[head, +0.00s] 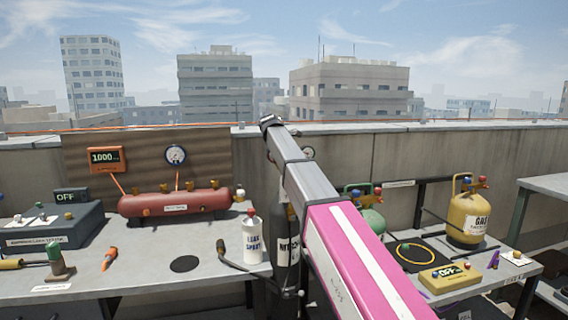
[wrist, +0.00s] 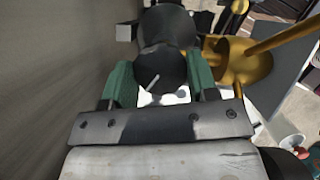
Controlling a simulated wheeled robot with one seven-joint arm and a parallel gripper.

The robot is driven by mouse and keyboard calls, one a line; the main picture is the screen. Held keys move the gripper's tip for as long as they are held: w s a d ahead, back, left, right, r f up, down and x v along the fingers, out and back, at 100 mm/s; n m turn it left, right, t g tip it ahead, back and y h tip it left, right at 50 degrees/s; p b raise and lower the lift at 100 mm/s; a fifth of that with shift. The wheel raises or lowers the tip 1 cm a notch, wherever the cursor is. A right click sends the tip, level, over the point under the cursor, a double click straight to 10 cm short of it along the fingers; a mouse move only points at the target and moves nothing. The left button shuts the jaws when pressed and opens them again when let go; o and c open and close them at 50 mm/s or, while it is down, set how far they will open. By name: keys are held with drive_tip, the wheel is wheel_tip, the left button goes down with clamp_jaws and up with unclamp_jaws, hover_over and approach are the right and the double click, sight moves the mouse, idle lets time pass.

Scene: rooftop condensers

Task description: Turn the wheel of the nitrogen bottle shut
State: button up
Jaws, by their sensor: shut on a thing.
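A short pale line shows on the wheel's face. Brass-coloured valve parts (wrist: 228,62) stand to the right of the wheel. How far the wheel is turned cannot be told.
The left bench holds a red tank (head: 175,202), a leak spray bottle (head: 252,238) and a dark hose (head: 228,262). A yellow gas bottle (head: 467,215) stands on the right bench. The parapet wall (head: 420,150) runs close behind.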

drive_tip(key=shift+w+m+g, duration=0.1)
drive_tip(key=shift+m+g, duration=0.3)
drive_tip(key=shift+m, duration=0.7)
drive_tip(key=o, duration=0.9)
drive_tip(key=v, duration=1)
drive_tip(key=shift+a+r, duration=0.3)
drive_tip(key=shift+r, duration=0.05)
